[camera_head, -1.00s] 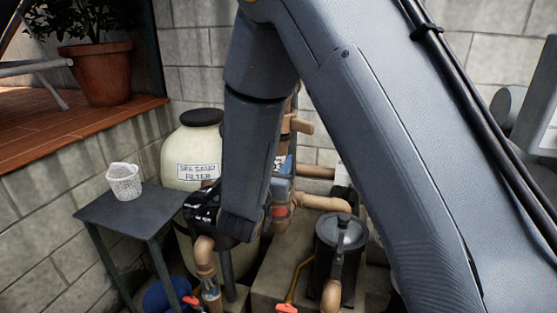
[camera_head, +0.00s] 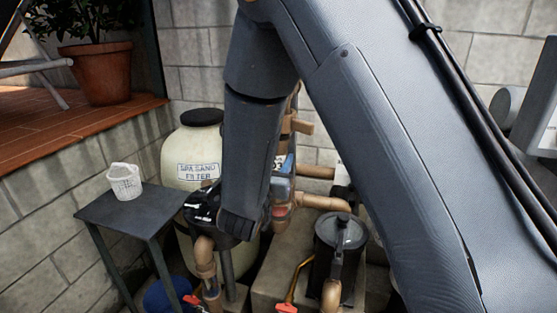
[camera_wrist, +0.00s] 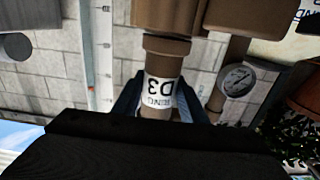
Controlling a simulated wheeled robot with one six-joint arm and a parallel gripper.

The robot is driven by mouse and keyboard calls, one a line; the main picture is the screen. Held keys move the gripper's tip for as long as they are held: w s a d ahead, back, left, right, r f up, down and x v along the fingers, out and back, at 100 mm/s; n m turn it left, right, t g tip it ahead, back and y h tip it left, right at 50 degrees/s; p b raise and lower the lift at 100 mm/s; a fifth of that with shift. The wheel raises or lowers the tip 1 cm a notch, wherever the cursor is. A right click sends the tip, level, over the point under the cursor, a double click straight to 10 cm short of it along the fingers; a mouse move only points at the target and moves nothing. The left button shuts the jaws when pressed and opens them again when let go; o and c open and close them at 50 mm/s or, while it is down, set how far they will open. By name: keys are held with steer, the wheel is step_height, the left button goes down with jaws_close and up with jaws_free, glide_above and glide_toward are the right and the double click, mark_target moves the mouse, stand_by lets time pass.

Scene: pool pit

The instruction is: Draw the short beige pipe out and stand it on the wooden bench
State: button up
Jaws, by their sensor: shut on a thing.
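A short beige-brown pipe (camera_wrist: 163,66) with a white label reading D3, upside down in the wrist view, stands between the fingers of my gripper (camera_wrist: 158,98). The gripper is shut on it. The pipe's upper part in that view meets a wider brown fitting (camera_wrist: 168,46), and I see no gap there. In the head view my arm hides the gripper's fingers and most of the pipe. I cannot make out a bench of bare wood; a small dark grey table (camera_head: 117,215) stands at the left.
A white basket (camera_head: 124,182) sits on the table. A cream sand filter (camera_head: 192,150) stands behind my arm. A black pump pot (camera_head: 340,240) and brown pipes (camera_head: 320,202) crowd the right. A pressure gauge (camera_wrist: 238,80) is close beside the pipe in the wrist view.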

steer(key=shift+s, duration=0.1)
steer(key=p+v, duration=0.4)
steer(key=v, duration=1)
stand_by(1.8)
steer(key=shift+d, duration=0.1)
